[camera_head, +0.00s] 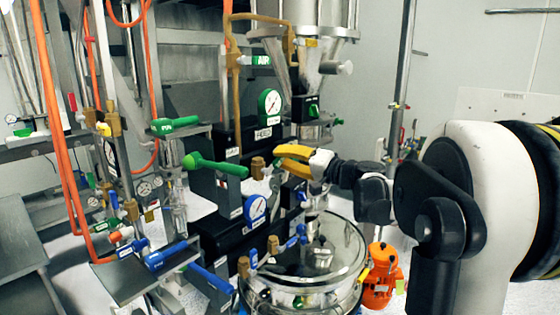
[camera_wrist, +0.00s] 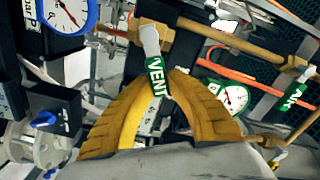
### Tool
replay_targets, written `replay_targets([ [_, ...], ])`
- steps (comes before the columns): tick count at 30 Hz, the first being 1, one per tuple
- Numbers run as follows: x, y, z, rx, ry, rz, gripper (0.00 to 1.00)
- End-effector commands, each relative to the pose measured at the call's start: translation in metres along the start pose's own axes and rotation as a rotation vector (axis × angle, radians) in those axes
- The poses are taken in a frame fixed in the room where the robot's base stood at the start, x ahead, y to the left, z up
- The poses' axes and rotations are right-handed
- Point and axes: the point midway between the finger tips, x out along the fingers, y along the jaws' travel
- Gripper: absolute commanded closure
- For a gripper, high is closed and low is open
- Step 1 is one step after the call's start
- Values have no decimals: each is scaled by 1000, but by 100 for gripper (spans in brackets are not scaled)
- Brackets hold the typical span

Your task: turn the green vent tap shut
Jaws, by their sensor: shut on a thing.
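The green vent tap has a pale metal lever with a green sleeve lettered VENT (camera_wrist: 156,76) in the wrist view. The lever runs up to a brass valve body. My gripper (camera_wrist: 169,82) has yellow ribbed fingers that close around the lower end of the green sleeve, one on each side. In the head view my gripper (camera_head: 277,160) is at the front of the dark panel, beside a brass fitting (camera_head: 258,168). The fingers mostly hide the tap there, and its exact angle is hard to tell.
A green-rimmed gauge (camera_head: 270,103) is above my gripper and a blue-rimmed gauge (camera_head: 256,207) is below. A long green lever (camera_head: 215,166) sticks out at left. A brass pipe and AIR tap (camera_wrist: 294,95) lie right in the wrist view.

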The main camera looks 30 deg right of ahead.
Motion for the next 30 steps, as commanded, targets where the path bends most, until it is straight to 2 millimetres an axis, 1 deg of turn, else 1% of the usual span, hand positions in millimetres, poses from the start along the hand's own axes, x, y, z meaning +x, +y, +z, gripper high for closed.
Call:
replay_targets([
  [1, 0, 5, 1, 43, 1, -1, 100],
  [6, 0, 14, 2, 192, 1, 0, 100],
  [15, 0, 24, 5, 390, 0, 0, 100],
  [21, 0, 28, 7, 463, -1, 0, 100],
  [30, 0, 29, 8, 497, -1, 0, 100],
])
